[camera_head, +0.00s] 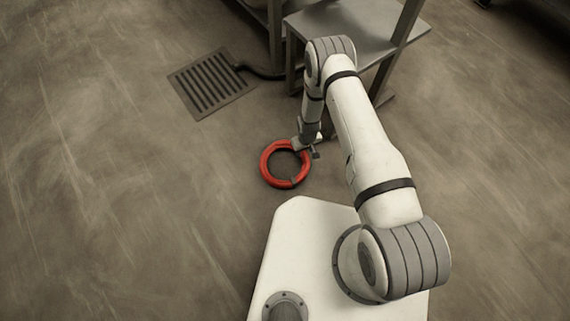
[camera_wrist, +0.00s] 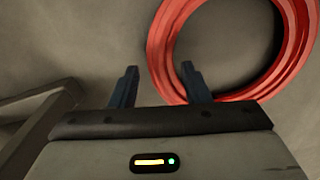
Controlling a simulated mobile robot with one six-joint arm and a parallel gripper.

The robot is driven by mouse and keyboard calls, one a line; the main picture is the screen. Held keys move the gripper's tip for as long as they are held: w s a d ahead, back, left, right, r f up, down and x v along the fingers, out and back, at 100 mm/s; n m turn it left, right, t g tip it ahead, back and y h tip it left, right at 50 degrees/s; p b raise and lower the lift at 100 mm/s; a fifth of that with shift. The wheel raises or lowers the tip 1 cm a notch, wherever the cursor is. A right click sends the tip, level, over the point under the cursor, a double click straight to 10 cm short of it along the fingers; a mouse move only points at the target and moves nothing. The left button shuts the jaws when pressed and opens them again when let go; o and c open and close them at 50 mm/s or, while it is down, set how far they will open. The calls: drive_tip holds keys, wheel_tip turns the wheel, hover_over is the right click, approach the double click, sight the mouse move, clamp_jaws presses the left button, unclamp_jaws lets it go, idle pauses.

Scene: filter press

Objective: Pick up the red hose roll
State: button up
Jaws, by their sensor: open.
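The red hose roll (camera_head: 266,170) lies flat on the floor just in front of my base, as a round coil with an open middle. In the wrist view the roll (camera_wrist: 163,52) fills the upper right. My gripper (camera_head: 308,151) is at the roll's upper right edge in the head view. In the wrist view my gripper (camera_wrist: 160,82) has its two fingers apart. The right finger overlaps the roll's lower left rim in the picture, and the left finger is over bare floor. Nothing is held between the fingers. I cannot tell whether a finger touches the roll.
A grey metal stand (camera_head: 345,42) with a flat shelf and legs stands behind my arm. A floor drain grate (camera_head: 211,83) lies at the upper left, with a dark hose (camera_head: 262,74) running from it toward the stand. The floor to the left is clear.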

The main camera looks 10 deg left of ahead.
sight(304, 153)
wheel_tip(304, 153, down, 4)
drive_tip(key=shift+b, duration=0.8)
drive_tip(key=shift+r, duration=0.1)
drive_tip(key=shift+c, duration=0.3)
clamp_jaws()
